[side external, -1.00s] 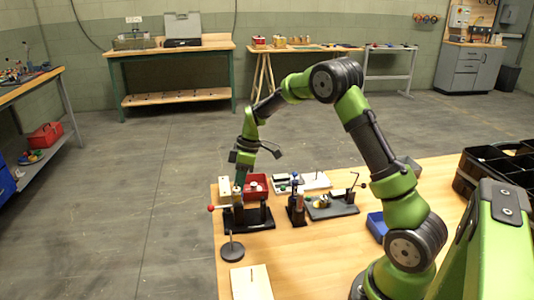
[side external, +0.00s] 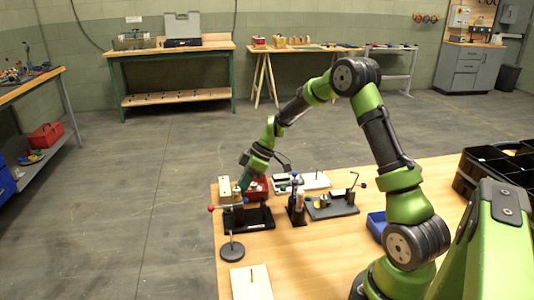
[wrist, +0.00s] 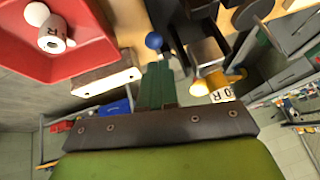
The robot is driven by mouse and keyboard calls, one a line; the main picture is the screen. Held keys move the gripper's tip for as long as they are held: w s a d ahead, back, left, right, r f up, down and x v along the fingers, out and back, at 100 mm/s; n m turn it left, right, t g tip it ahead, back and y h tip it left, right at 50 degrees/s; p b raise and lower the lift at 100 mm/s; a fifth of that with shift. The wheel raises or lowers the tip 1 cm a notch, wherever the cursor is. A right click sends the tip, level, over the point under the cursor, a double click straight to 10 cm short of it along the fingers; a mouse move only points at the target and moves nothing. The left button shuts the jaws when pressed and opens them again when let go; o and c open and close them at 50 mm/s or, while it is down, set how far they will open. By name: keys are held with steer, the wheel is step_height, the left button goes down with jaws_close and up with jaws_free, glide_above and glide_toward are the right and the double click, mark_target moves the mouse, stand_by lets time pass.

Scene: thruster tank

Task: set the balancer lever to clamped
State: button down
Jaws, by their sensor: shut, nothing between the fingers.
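A black-based fixture (side external: 260,222) stands near the left edge of the wooden table. A rod with a red knob (side external: 210,208) sticks out to its left, roughly level. I cannot tell from the pictures which one is the balancer. My gripper (side external: 240,187) is shut and empty, tilted, over the back of the left fixture. Its green fingers (wrist: 157,84) show closed together in the wrist view, with a blue ball (wrist: 153,41) just beyond the tips.
A red tray (wrist: 72,62) holds a white cylinder (wrist: 52,43) beside my gripper. A pale block (wrist: 105,75) lies close to the fingers. A round black stand (side external: 232,251) and a pale board (side external: 250,283) are in front. A blue bin (side external: 376,226) stands to the right.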

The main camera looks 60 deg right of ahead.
steer(key=shift+w+a+r, duration=0.1)
stand_by(0.3)
steer(key=shift+w+r, duration=0.15)
steer(key=shift+r, duration=0.2)
steer(key=w+v, duration=0.1)
steer(key=v, duration=1.1)
steer(key=shift+a+r, duration=0.25)
steer(key=shift+r, duration=0.25)
steer(key=shift+s, duration=0.1)
